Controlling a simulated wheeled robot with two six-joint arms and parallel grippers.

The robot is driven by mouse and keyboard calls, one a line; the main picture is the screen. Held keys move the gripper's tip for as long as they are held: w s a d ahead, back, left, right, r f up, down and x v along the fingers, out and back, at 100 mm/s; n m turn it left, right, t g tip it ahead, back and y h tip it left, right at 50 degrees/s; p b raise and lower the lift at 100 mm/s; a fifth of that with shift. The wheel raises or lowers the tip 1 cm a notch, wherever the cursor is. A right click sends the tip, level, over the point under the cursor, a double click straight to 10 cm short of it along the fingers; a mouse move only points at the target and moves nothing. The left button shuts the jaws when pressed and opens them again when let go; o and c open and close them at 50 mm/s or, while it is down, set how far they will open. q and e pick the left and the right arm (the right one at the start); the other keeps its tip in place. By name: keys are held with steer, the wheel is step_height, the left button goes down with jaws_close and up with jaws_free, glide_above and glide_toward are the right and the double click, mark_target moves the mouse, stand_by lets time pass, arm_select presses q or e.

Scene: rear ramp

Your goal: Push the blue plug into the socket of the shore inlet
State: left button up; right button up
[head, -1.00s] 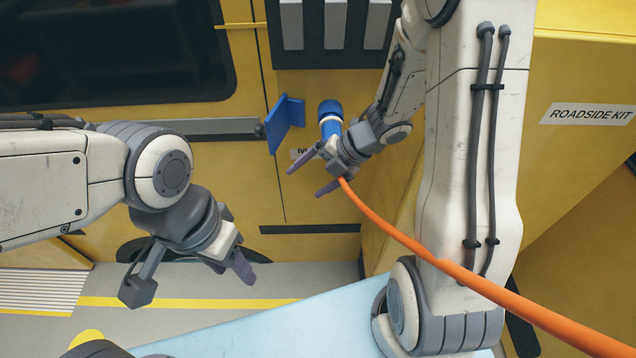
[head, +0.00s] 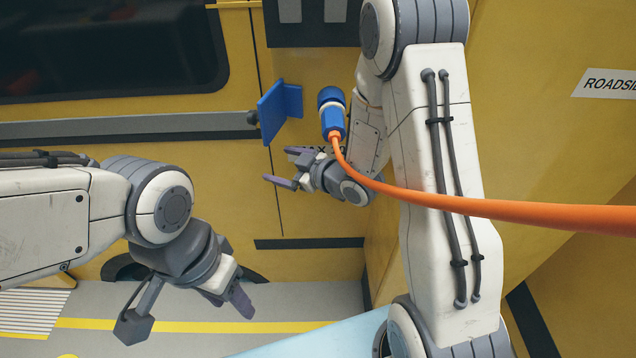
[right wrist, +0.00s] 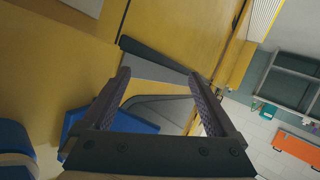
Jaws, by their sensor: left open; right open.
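The blue plug (head: 333,123) is at the blue round shore inlet (head: 331,95) on the yellow wall, with a whitish ring showing between them. An orange cable (head: 400,197) runs from the plug to the right. I cannot tell how deep the plug sits. The inlet's blue flap (head: 280,110) stands open to the left. My right gripper (head: 284,168) is open and empty, below and left of the plug, clear of it. The right wrist view shows its spread fingers (right wrist: 165,105) with the flap (right wrist: 75,124) behind them. My left gripper (head: 188,310) is open and empty at lower left.
The orange cable passes in front of my right arm. A dark window (head: 110,45) fills the upper left. A light blue surface (head: 320,338) lies at the bottom. Grey floor shows at lower left.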

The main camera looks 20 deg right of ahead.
steer(key=d+f+m+t+h+b, duration=0.6)
steer(key=d+m+h, duration=0.1)
steer(key=d+m, duration=0.2)
steer(key=shift+w+f+m+h, duration=0.3)
steer(key=shift+w+f+m, duration=0.1)
steer(key=shift+w+m, duration=0.1)
